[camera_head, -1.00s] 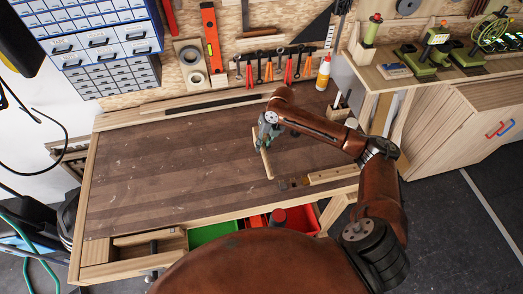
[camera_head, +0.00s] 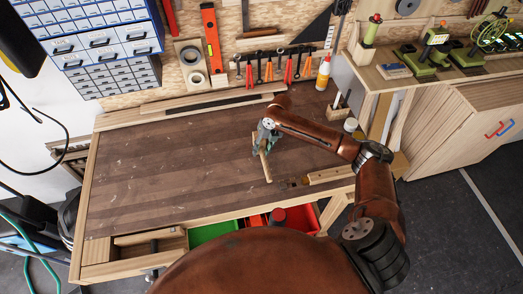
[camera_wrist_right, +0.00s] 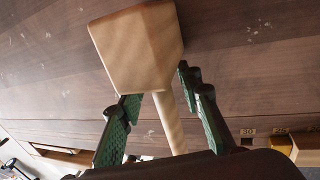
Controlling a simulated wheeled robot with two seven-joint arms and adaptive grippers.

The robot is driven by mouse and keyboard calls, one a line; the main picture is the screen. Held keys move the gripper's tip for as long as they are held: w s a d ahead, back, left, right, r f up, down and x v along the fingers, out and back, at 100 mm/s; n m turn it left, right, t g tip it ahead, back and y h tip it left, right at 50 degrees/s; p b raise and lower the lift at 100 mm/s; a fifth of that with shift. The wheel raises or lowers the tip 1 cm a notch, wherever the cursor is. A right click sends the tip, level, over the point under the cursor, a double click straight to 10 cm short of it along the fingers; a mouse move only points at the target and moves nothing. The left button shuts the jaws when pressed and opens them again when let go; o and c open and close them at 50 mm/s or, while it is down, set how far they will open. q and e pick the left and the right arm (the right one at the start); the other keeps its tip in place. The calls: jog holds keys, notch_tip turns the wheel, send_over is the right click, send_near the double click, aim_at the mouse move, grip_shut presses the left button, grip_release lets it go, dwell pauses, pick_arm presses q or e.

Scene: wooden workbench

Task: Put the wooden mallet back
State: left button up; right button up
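The wooden mallet is pale wood. In the head view its handle (camera_head: 265,167) slants down across the right half of the bench, and its head is largely hidden by my right gripper (camera_head: 264,142). In the right wrist view the blocky mallet head (camera_wrist_right: 138,48) fills the top middle, with the handle (camera_wrist_right: 169,122) running down from it. The green fingers of my right gripper (camera_wrist_right: 160,100) stand on either side of the handle, with a visible gap on each side. My left gripper is not in view.
The brown workbench top (camera_head: 160,165) is clear at left and centre. A wooden piece with a dark end (camera_head: 328,175) lies at the front right. A glue bottle (camera_head: 323,73) and a wooden block with upright tools (camera_head: 338,108) stand at the back right. Pliers (camera_head: 288,70) hang behind.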

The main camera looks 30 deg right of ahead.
jog(key=shift+r, duration=0.1)
jog(key=v, duration=1.2)
jog(key=shift+b, duration=0.35)
jog(key=shift+a, duration=0.1)
